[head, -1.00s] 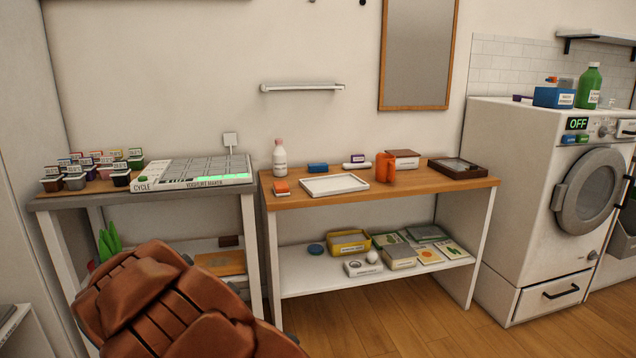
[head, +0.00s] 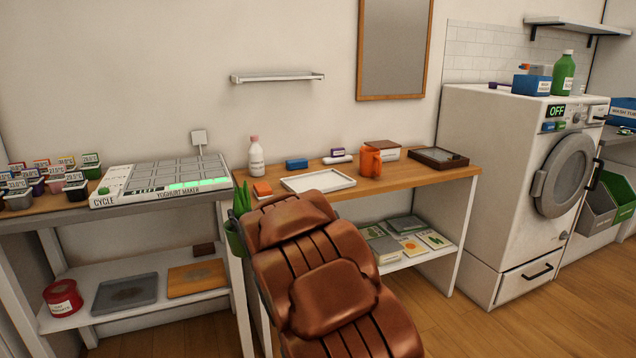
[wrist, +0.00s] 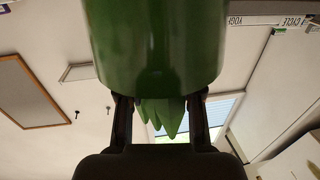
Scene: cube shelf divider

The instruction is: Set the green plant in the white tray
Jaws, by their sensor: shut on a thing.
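The green plant (head: 241,199), with pointed leaves and a green pot, shows in the head view at the left edge of my brown arm. It appears in front of the wooden table's left end. The wrist view is upside down and shows the green pot (wrist: 155,45) large, with leaf tips below it. My gripper (wrist: 160,103) is shut on the plant, one finger on each side; in the head view my arm hides it. The white tray (head: 318,188), shallow and rectangular, lies on the wooden table, right of the plant. It looks empty.
On the wooden table (head: 415,178), an orange block (head: 262,189) and white bottle (head: 256,157) stand left of the tray. A blue item (head: 296,164) lies behind it. An orange mug (head: 370,160) stands to its right. The yoghurt maker (head: 165,180) is on the left table.

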